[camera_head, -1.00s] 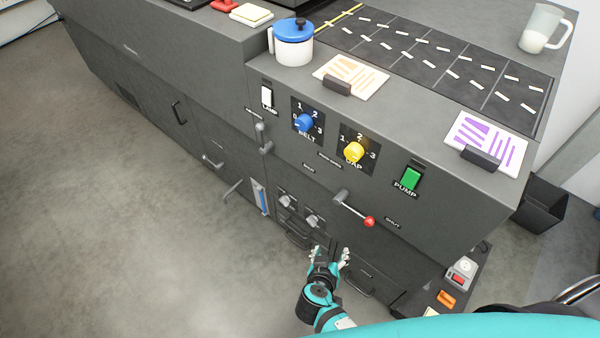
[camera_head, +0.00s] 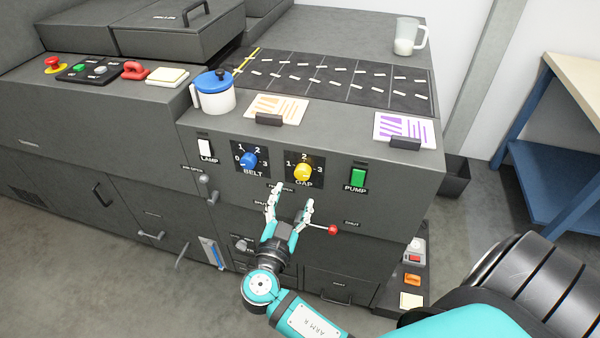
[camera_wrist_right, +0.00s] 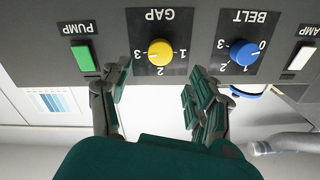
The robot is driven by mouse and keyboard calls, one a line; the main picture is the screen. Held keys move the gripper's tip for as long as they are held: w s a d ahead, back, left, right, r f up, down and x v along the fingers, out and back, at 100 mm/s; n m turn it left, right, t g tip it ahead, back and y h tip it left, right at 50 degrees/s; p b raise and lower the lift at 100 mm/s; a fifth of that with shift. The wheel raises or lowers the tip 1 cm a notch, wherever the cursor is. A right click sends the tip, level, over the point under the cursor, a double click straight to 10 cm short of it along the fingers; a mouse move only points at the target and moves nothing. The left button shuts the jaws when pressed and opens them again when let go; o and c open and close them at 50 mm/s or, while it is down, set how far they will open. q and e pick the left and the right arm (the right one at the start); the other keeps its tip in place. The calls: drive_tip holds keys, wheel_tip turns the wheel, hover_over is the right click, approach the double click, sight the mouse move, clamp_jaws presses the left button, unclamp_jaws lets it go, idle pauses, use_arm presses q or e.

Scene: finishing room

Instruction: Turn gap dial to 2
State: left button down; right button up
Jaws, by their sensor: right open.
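The gap dial is a yellow knob (camera_head: 303,172) on a black plate marked 1, 2, 3 and GAP on the grey machine's front panel. Which mark it points to I cannot tell for sure. My right gripper (camera_head: 291,198) is open and empty, its fingers apart in front of the panel, just below and left of the dial. In the right wrist view the yellow knob (camera_wrist_right: 160,52) appears upside down, beyond and between the open fingers (camera_wrist_right: 158,88), not touched. My left gripper is not in view.
A blue BELT dial (camera_head: 249,161) is left of the gap dial, and a green PUMP switch (camera_head: 358,177) is right. A lever with a red ball (camera_head: 332,230) sticks out below, close to my right fingers. A blue-lidded pot (camera_head: 213,96) stands on the ledge above.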

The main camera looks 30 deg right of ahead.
sight(302, 175)
drive_tip(key=p+x, duration=0.1)
drive_tip(key=x, duration=0.5)
drive_tip(key=shift+w+d+p, duration=0.2)
drive_tip(key=shift+p, duration=0.1)
drive_tip(key=shift+w+d, duration=0.45)
drive_tip(key=shift+d, duration=0.05)
drive_tip(key=shift+c, duration=0.3)
drive_tip(key=c, duration=1.1)
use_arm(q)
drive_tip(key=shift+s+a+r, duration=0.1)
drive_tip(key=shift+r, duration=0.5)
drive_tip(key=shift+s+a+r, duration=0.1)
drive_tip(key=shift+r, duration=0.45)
use_arm(e)
drive_tip(key=shift+f, duration=0.1)
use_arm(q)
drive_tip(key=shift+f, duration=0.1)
